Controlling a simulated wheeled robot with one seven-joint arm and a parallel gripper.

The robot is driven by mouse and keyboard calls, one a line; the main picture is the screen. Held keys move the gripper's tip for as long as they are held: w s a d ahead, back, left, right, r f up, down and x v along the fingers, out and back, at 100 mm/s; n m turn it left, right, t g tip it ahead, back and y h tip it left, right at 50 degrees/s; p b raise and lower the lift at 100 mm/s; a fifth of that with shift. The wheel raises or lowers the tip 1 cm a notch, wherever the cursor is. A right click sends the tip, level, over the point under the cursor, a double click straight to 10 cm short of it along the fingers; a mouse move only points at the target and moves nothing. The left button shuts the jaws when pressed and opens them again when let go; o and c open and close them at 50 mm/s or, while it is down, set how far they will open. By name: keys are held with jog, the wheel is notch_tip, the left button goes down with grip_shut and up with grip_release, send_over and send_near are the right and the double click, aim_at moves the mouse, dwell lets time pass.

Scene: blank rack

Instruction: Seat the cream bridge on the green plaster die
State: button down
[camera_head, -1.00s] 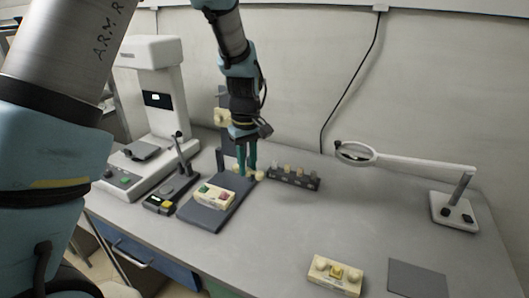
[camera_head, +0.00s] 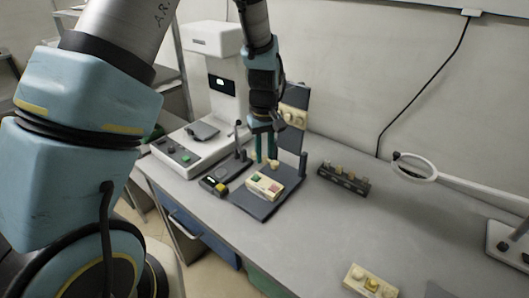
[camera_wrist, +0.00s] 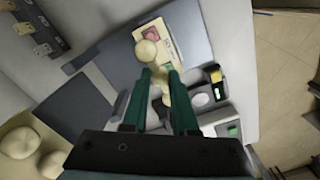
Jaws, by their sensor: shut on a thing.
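My gripper (camera_head: 266,160) points down and is shut on the cream bridge (camera_head: 274,165), a row of rounded cream knobs. In the wrist view the bridge (camera_wrist: 147,50) shows between and beyond the green fingertips (camera_wrist: 159,78). The die block (camera_head: 264,187) is cream, with a green plaster die (camera_head: 256,178) at its left and a red one (camera_head: 275,193) at its right. It lies on a dark flat plate (camera_head: 262,210). The bridge appears above the block's back side, apart from it.
A dark rack (camera_head: 343,181) is to the right. A small device (camera_head: 215,185) and white machine (camera_head: 212,135) are left.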

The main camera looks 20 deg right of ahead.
jog(key=b, duration=0.3)
send_over(265, 183)
jog(key=shift+f, duration=2.85)
jog(key=shift+f+b, duration=0.75)
jog(key=shift+f, duration=0.45)
jog(key=c, duration=0.6)
grip_release()
jog(key=shift+r, duration=0.1)
notch_tip(265, 183, up, 11)
jog(key=shift+f+b, duration=0.15)
jog(key=shift+b, duration=1)
